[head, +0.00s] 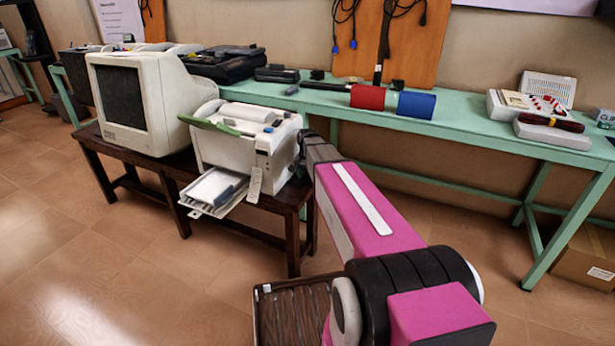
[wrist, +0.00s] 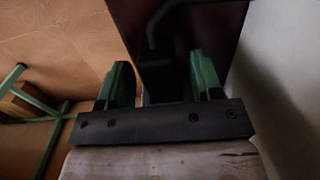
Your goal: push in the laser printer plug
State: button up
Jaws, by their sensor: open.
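The laser printer (head: 238,146) is a white unit on a dark wooden bench, with its paper tray pulled out at the front. My arm reaches to the printer's right rear side, and my gripper is hidden there in the head view. In the wrist view my gripper (wrist: 159,68) is open, with two green fingers apart. A dark shape, perhaps the plug, lies between or just beyond the fingers, with a black cable (wrist: 172,10) curving above it. It is too dark to tell whether the fingers touch it or how far it is in.
The dark bench (head: 292,196) also holds an old CRT monitor (head: 122,95) left of the printer. A long green table (head: 450,122) with exhibits runs along the wall behind. A pale surface (wrist: 285,95) is close on the wrist view's right. The floor in front is open.

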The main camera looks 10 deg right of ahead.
notch_tip(320, 180, up, 11)
jog(key=shift+f, duration=0.15)
dwell(0.4)
jog(key=s+f+n, duration=0.2)
jog(key=s+f, duration=0.2)
jog(key=s, duration=0.4)
jog(key=s+a+f+n, duration=0.1)
jog(key=s+f+n, duration=0.1)
jog(key=s+f, duration=0.3)
jog(key=s+f+n, duration=0.3)
jog(key=s+f, duration=0.1)
jog(key=s, duration=0.6)
jog(key=shift+s+a+f, duration=0.15)
jog(key=shift+s+a, duration=0.15)
